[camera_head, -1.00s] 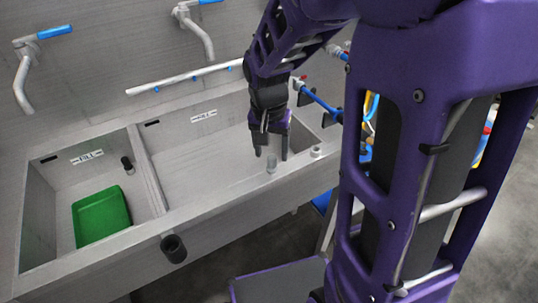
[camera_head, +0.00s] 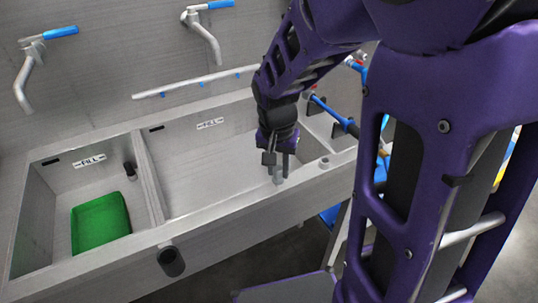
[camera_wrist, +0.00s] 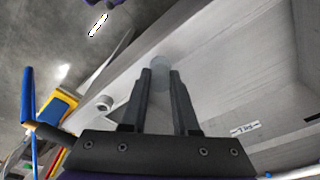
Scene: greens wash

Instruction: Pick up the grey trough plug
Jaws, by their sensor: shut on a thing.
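The grey trough plug (camera_head: 278,176) is a small pale grey upright piece at the front rim of the steel trough (camera_head: 220,218). My gripper (camera_head: 277,164) points down over the rim with its fingers closed around the plug's upper part. In the wrist view, the plug (camera_wrist: 160,62) shows as a round grey shape at the two fingertips (camera_wrist: 160,76). The fingers hide part of it. I cannot tell whether its base still touches the rim.
A small round fitting (camera_head: 324,162) stands on the rim to the right. A black cup-shaped holder (camera_head: 171,261) sticks out from the trough's front. Taps (camera_head: 205,35) and a rail (camera_head: 190,82) are behind.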

